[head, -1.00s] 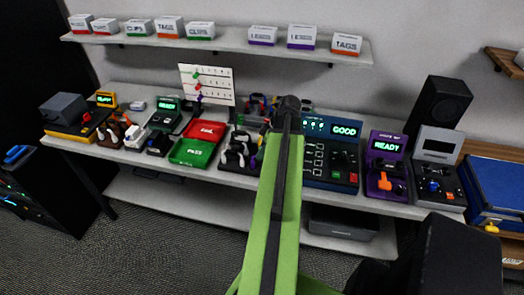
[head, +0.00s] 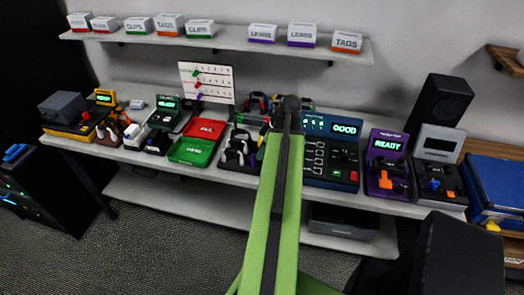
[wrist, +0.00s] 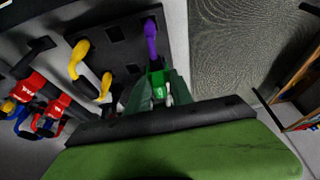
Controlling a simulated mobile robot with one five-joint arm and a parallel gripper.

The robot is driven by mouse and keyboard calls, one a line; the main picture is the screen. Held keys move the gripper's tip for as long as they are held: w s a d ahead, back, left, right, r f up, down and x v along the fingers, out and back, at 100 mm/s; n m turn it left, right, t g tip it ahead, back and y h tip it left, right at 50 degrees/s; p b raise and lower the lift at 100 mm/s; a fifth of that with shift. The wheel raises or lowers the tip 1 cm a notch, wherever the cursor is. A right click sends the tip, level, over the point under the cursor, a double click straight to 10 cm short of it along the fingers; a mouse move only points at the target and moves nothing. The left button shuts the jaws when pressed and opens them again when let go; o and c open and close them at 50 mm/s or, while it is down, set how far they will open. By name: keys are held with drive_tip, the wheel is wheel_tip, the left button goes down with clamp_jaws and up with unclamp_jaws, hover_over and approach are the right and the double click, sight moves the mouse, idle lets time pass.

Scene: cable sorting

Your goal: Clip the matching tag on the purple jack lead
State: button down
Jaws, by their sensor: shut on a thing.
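In the wrist view my gripper (wrist: 159,80) is shut on a small green clip (wrist: 157,92), which shows between the dark green jaws with a pale part beside it. The purple jack lead (wrist: 151,38) stands just past the fingertips, at the edge of a dark holder plate (wrist: 122,22). The green clip's far end meets the purple lead's near end in the picture; I cannot tell whether they touch. In the head view my arm hides the gripper and the clip.
Yellow leads (wrist: 79,56) sit left of the purple lead, and red connectors (wrist: 32,85) lie further left. In the head view a green tray (head: 191,151) and the blue GOOD console (head: 331,152) stand either side. A purple READY device (head: 385,165) is further right.

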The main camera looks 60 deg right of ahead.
drive_tip(key=shift+c, duration=2.4)
unclamp_jaws()
drive_tip(key=shift+r, duration=0.15)
wheel_tip(320, 180, up, 8)
drive_tip(key=p, duration=0.8)
